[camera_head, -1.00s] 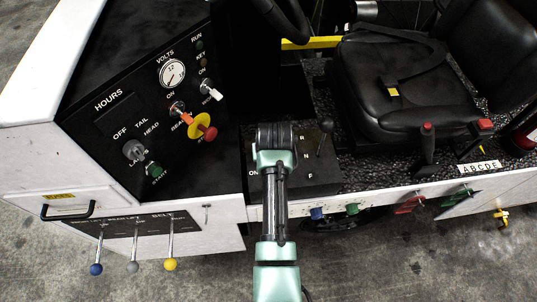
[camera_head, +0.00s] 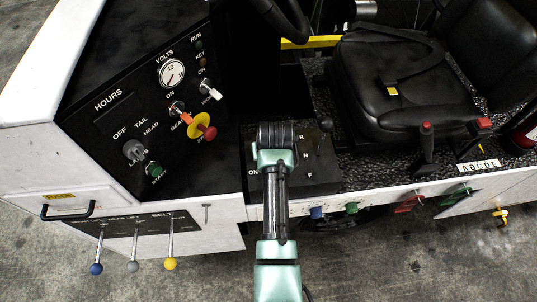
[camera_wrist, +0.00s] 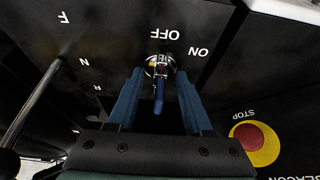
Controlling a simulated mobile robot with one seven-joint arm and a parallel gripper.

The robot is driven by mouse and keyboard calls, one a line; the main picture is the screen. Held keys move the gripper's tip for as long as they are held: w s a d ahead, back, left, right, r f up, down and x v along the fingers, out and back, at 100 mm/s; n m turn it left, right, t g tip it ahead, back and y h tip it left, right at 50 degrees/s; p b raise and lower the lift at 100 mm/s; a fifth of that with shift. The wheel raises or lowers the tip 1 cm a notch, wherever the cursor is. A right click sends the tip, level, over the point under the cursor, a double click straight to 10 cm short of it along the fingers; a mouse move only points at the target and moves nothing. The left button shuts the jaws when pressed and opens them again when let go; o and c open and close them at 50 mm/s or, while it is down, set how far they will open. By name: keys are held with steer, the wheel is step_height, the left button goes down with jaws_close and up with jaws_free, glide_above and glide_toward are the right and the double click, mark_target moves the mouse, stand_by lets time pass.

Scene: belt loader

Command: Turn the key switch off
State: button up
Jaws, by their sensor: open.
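The key switch (camera_wrist: 160,66) shows in the wrist view as a round metal lock on a black panel, with a blue key (camera_wrist: 158,95) in it. White OFF lettering stands right by the lock and ON lies to its right in this upside-down view. My gripper (camera_wrist: 158,78) is open, with one blue finger on each side of the key. Gaps show between the key and both fingers, so neither seems to touch it. In the head view my own arm covers the switch and the fingers; only part of the ON label shows beside the arm.
A black lever (camera_head: 325,130) stands beside the R, N, F letters, close to my arm. A red and yellow stop button (camera_head: 204,131) is on the dash at left, also in the wrist view (camera_wrist: 253,143). A black seat (camera_head: 390,90) is at right.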

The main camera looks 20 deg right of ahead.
steer(key=shift+r, duration=0.1)
steer(key=v, duration=1.2)
steer(key=shift+s+r, duration=0.15)
steer(key=shift+r, duration=0.2)
